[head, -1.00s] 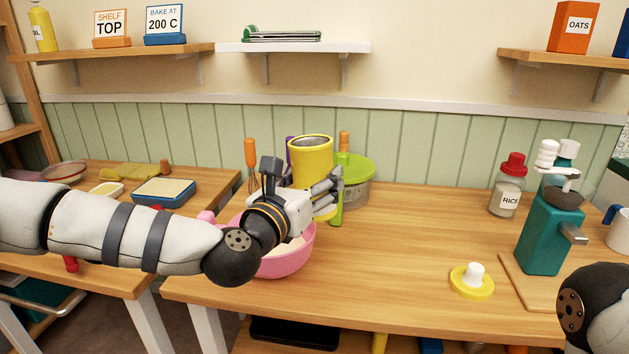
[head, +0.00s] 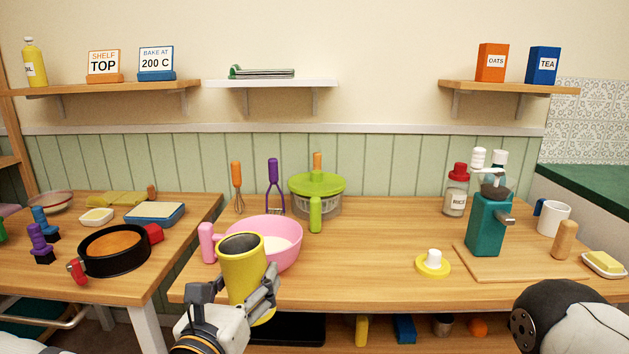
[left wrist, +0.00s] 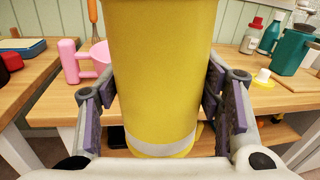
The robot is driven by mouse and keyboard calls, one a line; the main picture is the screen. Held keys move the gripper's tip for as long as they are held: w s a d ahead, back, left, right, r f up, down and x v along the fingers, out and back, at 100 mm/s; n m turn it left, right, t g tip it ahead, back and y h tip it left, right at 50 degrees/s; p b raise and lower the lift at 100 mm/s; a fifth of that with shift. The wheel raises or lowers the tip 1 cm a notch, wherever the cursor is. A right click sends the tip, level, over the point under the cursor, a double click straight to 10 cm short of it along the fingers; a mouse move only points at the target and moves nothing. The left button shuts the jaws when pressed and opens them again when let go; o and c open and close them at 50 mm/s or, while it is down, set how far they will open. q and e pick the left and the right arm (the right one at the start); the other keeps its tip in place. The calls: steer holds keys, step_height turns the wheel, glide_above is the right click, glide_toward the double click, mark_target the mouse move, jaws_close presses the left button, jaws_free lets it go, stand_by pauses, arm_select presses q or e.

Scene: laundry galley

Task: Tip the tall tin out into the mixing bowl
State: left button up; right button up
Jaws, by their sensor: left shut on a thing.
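The tall tin (head: 243,272) is yellow and open at the top, with a dark inside; its contents cannot be made out. My left gripper (head: 240,296) is shut around its sides and holds it roughly upright, off the table, near the front edge. In the left wrist view the tin (left wrist: 160,75) fills the middle between the two fingers. The pink mixing bowl (head: 287,256) stands on the table just behind the tin and holds something whitish. The tin hides part of its left side. My right gripper is out of view; only part of that arm shows at lower right.
A yellow lid with a white knob (head: 432,263) lies on the table. A green-topped spinner (head: 318,185) and upright utensils stand behind the bowl. A teal grinder (head: 487,225) stands on a board at right. The table between bowl and lid is clear.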

arm_select(q)
steer(key=s+a+f+n+y, duration=0.1)
steer(key=s+a+f+y, duration=0.1)
steer(key=s, duration=0.4)
steer(key=s+a+f+n+y, duration=0.1)
steer(key=s+a+f, duration=0.1)
steer(key=s+a, duration=0.2)
steer(key=s, duration=0.2)
steer(key=shift+s+a+y, duration=0.3)
steer(key=shift+y, duration=0.1)
